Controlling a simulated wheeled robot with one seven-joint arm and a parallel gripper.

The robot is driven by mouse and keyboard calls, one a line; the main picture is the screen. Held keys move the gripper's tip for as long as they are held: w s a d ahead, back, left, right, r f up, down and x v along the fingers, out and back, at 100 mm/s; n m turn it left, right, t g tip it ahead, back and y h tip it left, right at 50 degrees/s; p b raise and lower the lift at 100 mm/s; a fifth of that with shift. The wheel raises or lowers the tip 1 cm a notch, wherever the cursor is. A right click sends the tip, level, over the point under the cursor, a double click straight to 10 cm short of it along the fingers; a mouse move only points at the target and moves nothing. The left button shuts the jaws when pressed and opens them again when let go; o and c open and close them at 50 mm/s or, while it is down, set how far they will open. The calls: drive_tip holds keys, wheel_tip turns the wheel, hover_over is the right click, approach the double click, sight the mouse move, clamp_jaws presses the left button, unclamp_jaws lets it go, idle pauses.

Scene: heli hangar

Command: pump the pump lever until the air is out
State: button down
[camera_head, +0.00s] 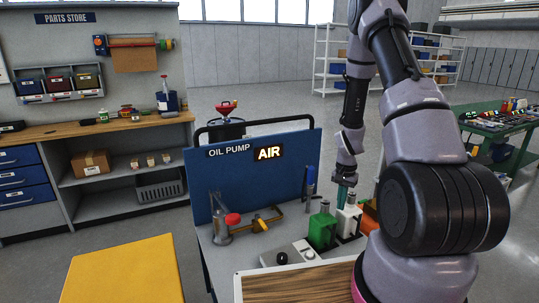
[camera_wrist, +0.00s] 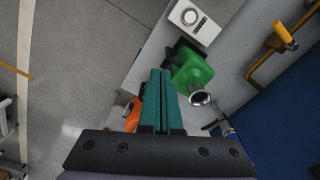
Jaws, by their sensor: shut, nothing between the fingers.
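The oil pump stand has a blue panel (camera_head: 240,180) with a lit AIR sign (camera_head: 269,153). Its grey deck carries a fitting with a red knob (camera_head: 233,219), a brass pipe with a yellow handle (camera_head: 261,225) and an upright blue-handled part (camera_head: 310,176). I cannot tell for certain which is the pump lever. A green container (camera_head: 322,229) and a white one (camera_head: 348,218) stand to the right. My gripper (camera_head: 343,196) is shut and empty, pointing down by the white container's top. In the wrist view its teal fingers (camera_wrist: 160,75) lie left of the green container (camera_wrist: 190,70).
A grey box with a round knob (camera_head: 284,257) sits at the deck's front. An orange thing (camera_wrist: 133,114) is partly hidden beside my fingers. A yellow-topped surface (camera_head: 124,272) stands front left. A workbench (camera_head: 95,128) and a green table (camera_head: 500,130) flank the stand.

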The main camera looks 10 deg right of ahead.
wheel_tip(320, 180, down, 14)
drive_tip(key=shift+r, duration=0.2)
idle(0.8)
wheel_tip(320, 180, up, 17)
idle(1.0)
idle(0.3)
